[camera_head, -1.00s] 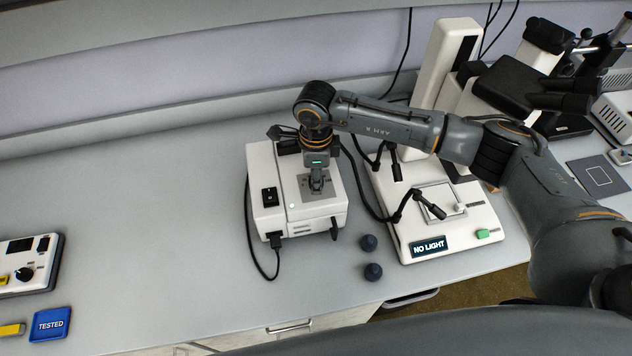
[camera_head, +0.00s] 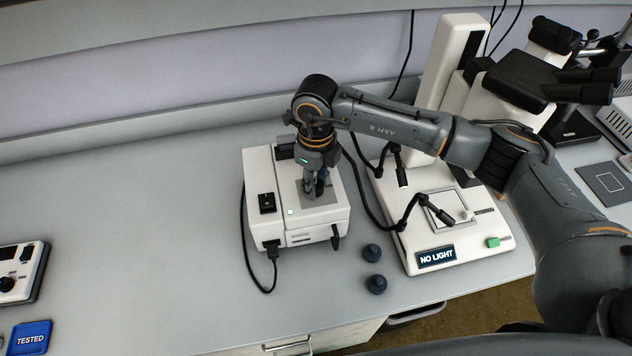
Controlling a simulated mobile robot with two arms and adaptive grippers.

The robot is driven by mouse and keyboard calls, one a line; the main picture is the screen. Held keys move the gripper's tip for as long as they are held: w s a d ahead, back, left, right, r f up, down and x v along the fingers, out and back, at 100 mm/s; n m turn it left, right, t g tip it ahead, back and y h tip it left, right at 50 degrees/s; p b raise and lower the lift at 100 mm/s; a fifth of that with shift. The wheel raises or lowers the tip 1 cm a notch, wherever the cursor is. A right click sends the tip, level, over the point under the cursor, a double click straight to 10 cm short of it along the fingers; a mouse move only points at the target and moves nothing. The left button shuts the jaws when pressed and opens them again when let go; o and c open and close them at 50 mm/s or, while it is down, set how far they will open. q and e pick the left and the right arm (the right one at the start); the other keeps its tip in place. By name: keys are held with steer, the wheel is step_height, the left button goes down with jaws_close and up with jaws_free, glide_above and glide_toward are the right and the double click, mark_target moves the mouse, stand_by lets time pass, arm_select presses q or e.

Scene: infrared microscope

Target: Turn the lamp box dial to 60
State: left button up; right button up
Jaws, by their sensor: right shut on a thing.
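The lamp box (camera_head: 270,228) is a white box on the bench, with a black switch (camera_head: 267,203) and a small lit green lamp on its top. A grey plate (camera_head: 331,192) is set in the top at the right. My right gripper (camera_head: 316,192) points down over this plate, its fingers shut around the dial. The fingers and wrist hide the dial and its scale, so I cannot read its setting. My left gripper is out of view.
A white microscope base (camera_head: 410,232) with a NO LIGHT sign (camera_head: 436,256) stands to the right, with two black gooseneck lamps. Two dark knobs (camera_head: 372,252) lie between it and the box. A blue TESTED tray (camera_head: 29,338) is at lower left.

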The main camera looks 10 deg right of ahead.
stand_by(0.4)
steer(key=o, duration=1.1)
steer(key=shift+o, duration=0.2)
